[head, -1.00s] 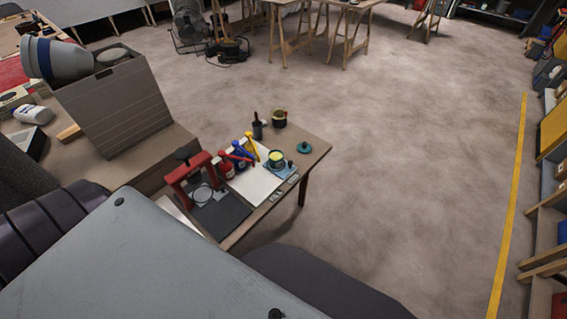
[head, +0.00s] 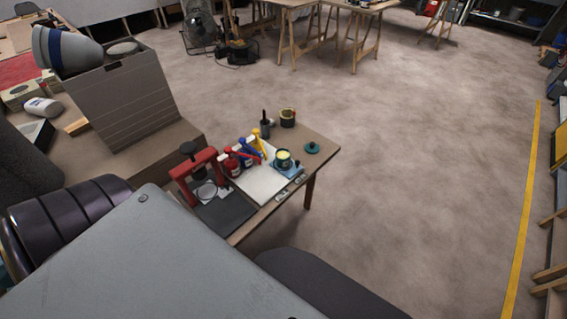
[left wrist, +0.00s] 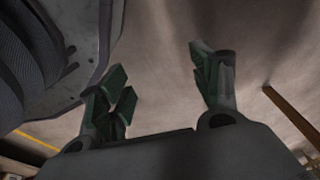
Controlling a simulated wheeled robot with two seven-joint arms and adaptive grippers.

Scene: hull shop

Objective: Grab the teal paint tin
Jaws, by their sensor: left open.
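A small dark teal tin (head: 283,159) with yellow-green paint showing at its top stands upright near the right end of the small table (head: 262,213) in the head view. It sits on a light blue square (head: 293,171). A flat teal lid-like disc (head: 312,147) lies to its right, near the table edge. My left gripper (left wrist: 162,75) shows in the left wrist view, open and empty, with only floor seen beyond its fingers. The tin is not in that view. Neither gripper shows in the head view.
A red press-like frame (head: 194,176), red, blue and yellow bottles (head: 246,152), a white sheet (head: 262,184) and two dark pots (head: 288,117) share the small table. A large grey box (head: 123,103) stands behind left. The floor to the right is clear.

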